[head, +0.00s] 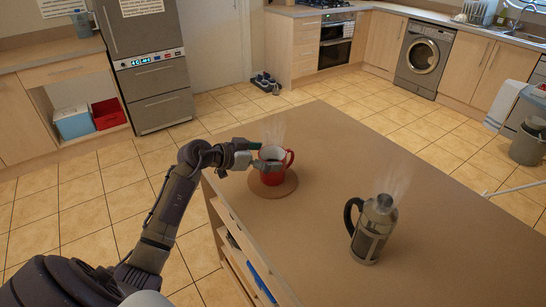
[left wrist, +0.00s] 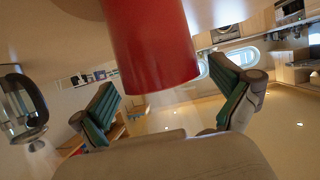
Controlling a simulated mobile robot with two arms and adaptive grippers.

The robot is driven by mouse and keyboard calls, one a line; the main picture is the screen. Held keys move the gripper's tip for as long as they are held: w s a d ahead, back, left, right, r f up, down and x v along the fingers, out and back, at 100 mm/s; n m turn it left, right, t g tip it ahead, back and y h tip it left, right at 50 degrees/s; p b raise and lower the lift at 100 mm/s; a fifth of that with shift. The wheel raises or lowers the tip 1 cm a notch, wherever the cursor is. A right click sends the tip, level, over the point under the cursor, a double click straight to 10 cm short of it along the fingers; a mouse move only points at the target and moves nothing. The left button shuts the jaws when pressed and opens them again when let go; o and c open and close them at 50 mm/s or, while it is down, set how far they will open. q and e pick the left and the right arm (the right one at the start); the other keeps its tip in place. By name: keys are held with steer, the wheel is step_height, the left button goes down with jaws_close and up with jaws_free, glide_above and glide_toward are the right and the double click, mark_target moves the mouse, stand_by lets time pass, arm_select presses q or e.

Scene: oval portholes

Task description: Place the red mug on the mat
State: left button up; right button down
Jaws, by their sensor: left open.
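The red mug (head: 270,178) stands upright on the round brown mat (head: 291,187) on the island table, with its handle to the right and steam above it. In the left wrist view the red mug (left wrist: 152,50) fills the upper middle. My left gripper (head: 264,155) comes from the left and is at the mug's upper part. In the left wrist view my left gripper (left wrist: 167,106) is open, with green-padded fingers apart on either side and a gap between them and the mug. My right gripper is not in view.
A steaming French press (head: 373,230) stands on the table right of the mug, and also shows in the left wrist view (left wrist: 20,105). The tabletop (head: 330,150) between and behind them is clear. Open shelves lie below the table's left edge.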

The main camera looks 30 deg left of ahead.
arm_select(q)
steer(key=v, duration=1)
steer(key=shift+b, duration=0.3)
